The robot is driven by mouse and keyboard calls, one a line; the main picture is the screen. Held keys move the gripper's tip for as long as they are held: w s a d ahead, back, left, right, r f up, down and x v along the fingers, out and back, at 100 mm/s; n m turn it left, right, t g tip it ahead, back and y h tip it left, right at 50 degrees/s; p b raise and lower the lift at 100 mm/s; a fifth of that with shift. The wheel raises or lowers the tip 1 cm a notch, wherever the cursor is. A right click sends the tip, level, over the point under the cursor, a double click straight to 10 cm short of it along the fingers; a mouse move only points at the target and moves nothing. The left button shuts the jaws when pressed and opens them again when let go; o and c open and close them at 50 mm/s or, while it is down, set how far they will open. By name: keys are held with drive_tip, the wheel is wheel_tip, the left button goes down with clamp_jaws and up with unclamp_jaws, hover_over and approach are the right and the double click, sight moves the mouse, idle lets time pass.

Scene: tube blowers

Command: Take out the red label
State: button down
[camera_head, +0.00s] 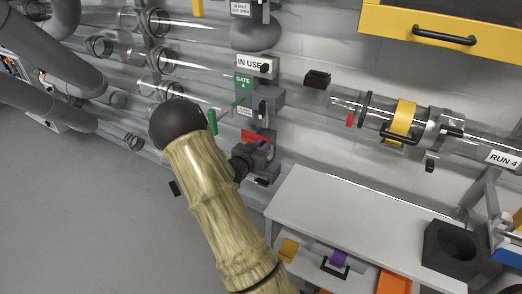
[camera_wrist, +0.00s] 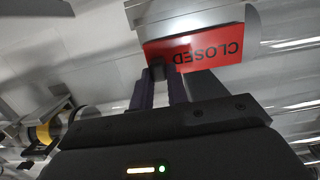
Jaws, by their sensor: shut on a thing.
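The red label (camera_wrist: 208,45), printed "CLOSED", shows upside down in the wrist view, in front of a grey holder. My gripper (camera_wrist: 166,76) is shut on its lower edge. In the head view the red label (camera_head: 252,136) is a small red strip low on the grey gate block, under the green "GATE 4" plate (camera_head: 243,84). My gripper (camera_head: 265,147) reaches it from below left, and my arm hides part of the area. I cannot tell whether the label still sits in its holder.
Clear tubes run across the wall on both sides of the gate. A green lever (camera_head: 212,121) is close to my arm. A white table (camera_head: 345,225) stands at lower right, with a dark block (camera_head: 450,250) at its right end. A yellow cabinet (camera_head: 450,28) hangs at upper right.

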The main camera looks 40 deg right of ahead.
drive_tip(key=f+p+v, duration=0.1)
drive_tip(key=f+v, duration=0.1)
drive_tip(key=v, duration=1.5)
drive_tip(key=shift+s+a+f+p, duration=0.15)
drive_tip(key=shift+a+f+p, duration=0.2)
drive_tip(key=shift+a+p, duration=0.1)
